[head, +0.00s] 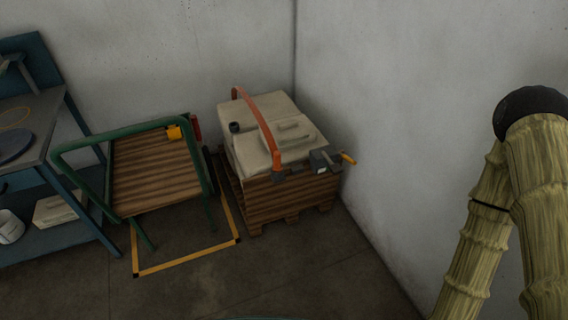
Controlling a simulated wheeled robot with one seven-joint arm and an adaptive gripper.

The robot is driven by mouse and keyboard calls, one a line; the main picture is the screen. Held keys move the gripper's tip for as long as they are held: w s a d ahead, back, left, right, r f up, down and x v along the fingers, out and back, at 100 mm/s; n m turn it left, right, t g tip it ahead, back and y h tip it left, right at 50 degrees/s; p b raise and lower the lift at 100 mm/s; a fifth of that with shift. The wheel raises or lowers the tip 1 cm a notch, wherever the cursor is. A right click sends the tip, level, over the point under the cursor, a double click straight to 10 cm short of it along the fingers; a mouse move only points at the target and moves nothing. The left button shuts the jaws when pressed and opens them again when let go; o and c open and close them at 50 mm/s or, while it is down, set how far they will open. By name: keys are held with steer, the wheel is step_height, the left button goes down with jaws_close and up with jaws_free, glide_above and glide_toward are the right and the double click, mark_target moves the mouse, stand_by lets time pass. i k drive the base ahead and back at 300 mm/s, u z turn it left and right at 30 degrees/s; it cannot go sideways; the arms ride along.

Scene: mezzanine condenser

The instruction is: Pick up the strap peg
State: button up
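A small peg-like piece with a yellow end (348,158) sticks out to the right of a dark grey block (320,162) at the right edge of the loaded pallet. It may be the strap peg, but it is too small to be sure. An orange strap (262,124) arches over the pale sacks (272,138), with a dark end piece (279,177) at its front. My arm, in a ribbed yellowish sleeve, rises at the right of the head view, well apart from the pallet. My gripper is not in view.
The wooden pallet (290,200) stands in the wall corner. A green-framed cart (155,172) with a yellow item (174,132) stands left of it, near a yellow floor outline (187,257). A blue workbench (62,236) is far left. Floor in front of the pallet is clear.

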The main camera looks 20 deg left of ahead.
mark_target(278, 167)
steer(key=i, duration=0.55)
steer(key=u, duration=1.85)
